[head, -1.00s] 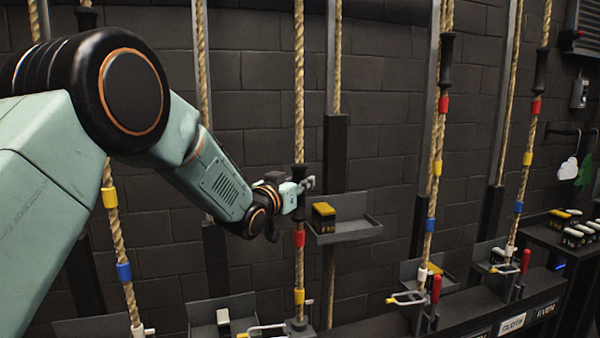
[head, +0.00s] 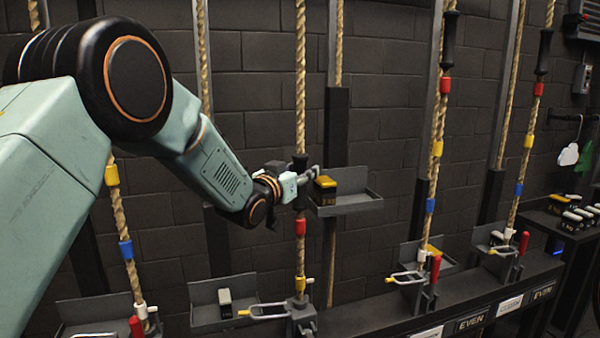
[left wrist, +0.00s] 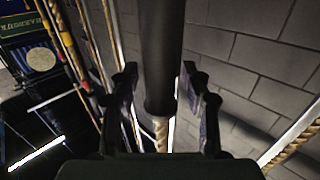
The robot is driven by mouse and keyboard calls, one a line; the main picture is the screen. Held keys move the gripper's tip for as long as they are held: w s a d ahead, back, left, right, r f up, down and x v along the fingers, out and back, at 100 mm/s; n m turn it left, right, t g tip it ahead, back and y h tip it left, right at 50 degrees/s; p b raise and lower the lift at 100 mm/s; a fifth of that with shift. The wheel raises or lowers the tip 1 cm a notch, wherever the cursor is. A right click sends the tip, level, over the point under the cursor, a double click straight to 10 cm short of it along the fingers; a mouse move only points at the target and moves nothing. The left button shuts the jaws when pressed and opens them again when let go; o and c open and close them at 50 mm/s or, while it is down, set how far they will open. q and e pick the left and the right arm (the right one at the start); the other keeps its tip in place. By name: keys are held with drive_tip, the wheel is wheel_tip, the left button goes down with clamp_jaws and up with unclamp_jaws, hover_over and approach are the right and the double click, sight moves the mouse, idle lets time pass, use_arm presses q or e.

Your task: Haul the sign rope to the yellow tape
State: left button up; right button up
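My left gripper (head: 302,185) has its fingers on either side of the black grip of the middle rope (head: 301,100), and looks shut on it. The left wrist view shows the dark grip (left wrist: 162,60) between the two fingers, with rope below it. Below the gripper this rope has red tape (head: 300,227) and yellow tape (head: 300,283). The yellow tape is just above the rope lock (head: 301,320) on the rail. No label for this rope is readable. My right gripper is not in view.
A weight tray (head: 345,207) holding a yellow-topped block stands close right of my gripper. Other taped ropes (head: 434,180) with locks and red handles (head: 436,268) stand to the right, and one stands left. The rail (head: 380,315) carries labels.

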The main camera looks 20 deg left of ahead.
use_arm(q)
drive_tip(key=shift+w+f, duration=0.1)
drive_tip(key=shift+w, duration=0.1)
drive_tip(key=s+a, duration=0.2)
drive_tip(key=s, duration=0.9)
drive_tip(key=shift+s, duration=0.4)
drive_tip(key=shift+a, duration=0.1)
idle(0.4)
